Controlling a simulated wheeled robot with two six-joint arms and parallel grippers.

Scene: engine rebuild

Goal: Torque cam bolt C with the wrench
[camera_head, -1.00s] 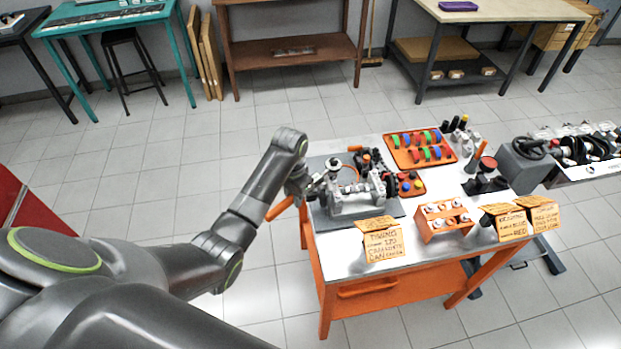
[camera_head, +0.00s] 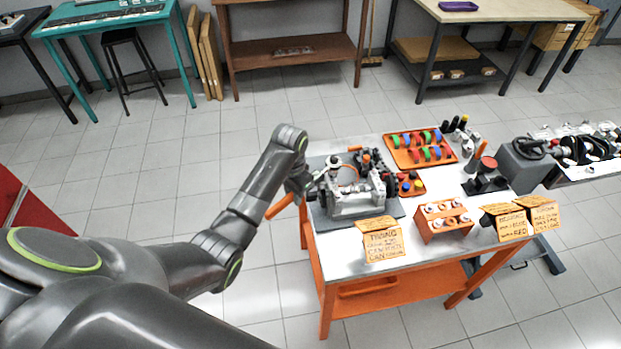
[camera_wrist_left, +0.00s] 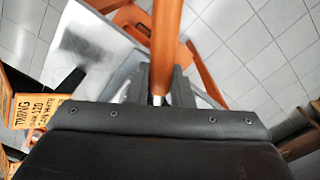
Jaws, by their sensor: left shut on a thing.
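The engine block (camera_head: 355,204), a grey casting with dark wheels at its side, sits on a dark mat (camera_head: 318,217) at the left end of the workbench. My left gripper (camera_head: 300,185) is at the block's left side, shut on the wrench. The wrench's orange handle (camera_head: 281,205) sticks out toward the lower left, and it also shows in the left wrist view (camera_wrist_left: 166,40) between the dark fingers (camera_wrist_left: 160,88). The wrench's head is hidden, so I cannot tell whether it touches a bolt. Cam bolt C is too small to pick out. My right gripper is out of view.
The bench carries an orange tray of coloured parts (camera_head: 404,155), an orange rack (camera_head: 428,228) and cardboard signs (camera_head: 382,245) along the front edge. A grey block-like machine (camera_head: 520,168) stands at the right. Open tiled floor lies left of the bench.

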